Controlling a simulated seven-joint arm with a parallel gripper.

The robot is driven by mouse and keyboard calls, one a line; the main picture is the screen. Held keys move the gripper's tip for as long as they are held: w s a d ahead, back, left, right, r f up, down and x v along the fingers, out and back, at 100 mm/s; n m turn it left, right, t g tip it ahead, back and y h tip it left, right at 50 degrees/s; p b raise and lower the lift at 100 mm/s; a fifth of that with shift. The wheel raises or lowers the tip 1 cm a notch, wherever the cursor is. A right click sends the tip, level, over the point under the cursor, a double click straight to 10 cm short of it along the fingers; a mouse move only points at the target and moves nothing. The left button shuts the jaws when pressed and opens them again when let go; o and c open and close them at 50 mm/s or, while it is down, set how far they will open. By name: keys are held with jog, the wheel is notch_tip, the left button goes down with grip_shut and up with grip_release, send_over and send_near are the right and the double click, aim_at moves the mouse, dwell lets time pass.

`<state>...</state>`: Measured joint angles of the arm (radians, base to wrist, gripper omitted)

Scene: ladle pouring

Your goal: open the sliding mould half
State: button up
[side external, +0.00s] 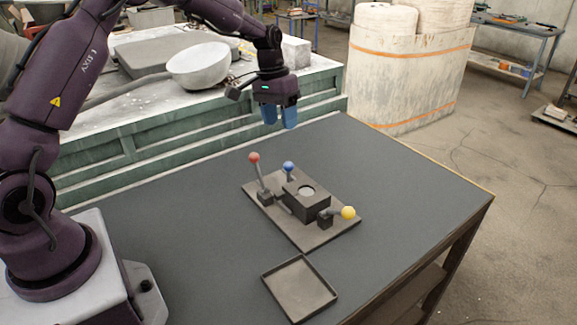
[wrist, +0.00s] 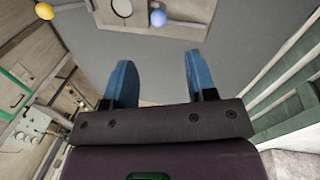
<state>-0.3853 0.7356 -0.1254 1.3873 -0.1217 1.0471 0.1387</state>
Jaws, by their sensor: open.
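The mould (side external: 306,201) is a dark block with a round light opening on top, fixed on a flat base plate (side external: 309,238) on the table. A red-knobbed lever (side external: 254,158) stands upright at its left. A blue knob (side external: 288,167) stands at its back, and a yellow knob (side external: 348,213) sits on a low lever at its right. My gripper (side external: 280,117) is open and empty, above and behind the mould. In the wrist view my blue fingers (wrist: 156,82) are apart, with the blue knob (wrist: 158,18), yellow knob (wrist: 44,11) and round opening (wrist: 122,8) at the top edge.
An empty shallow tray (side external: 299,288) lies in front of the mould plate. The dark table (side external: 420,190) is clear to the right. A green-sided bench (side external: 200,130) with a pale bowl (side external: 198,65) stands behind, and a large pale drum (side external: 405,80) stands at the back right.

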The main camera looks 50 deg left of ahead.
aim_at(288, 165)
jog(key=f, duration=0.4)
jog(key=d+f, duration=0.1)
jog(key=f, duration=0.3)
jog(key=d+f, duration=0.1)
jog(key=f, duration=0.3)
jog(key=shift+w+d+f, duration=0.15)
jog(key=shift+w+d, duration=0.1)
jog(key=shift+w, duration=0.1)
grip_shut()
jog(key=shift+a, duration=0.15)
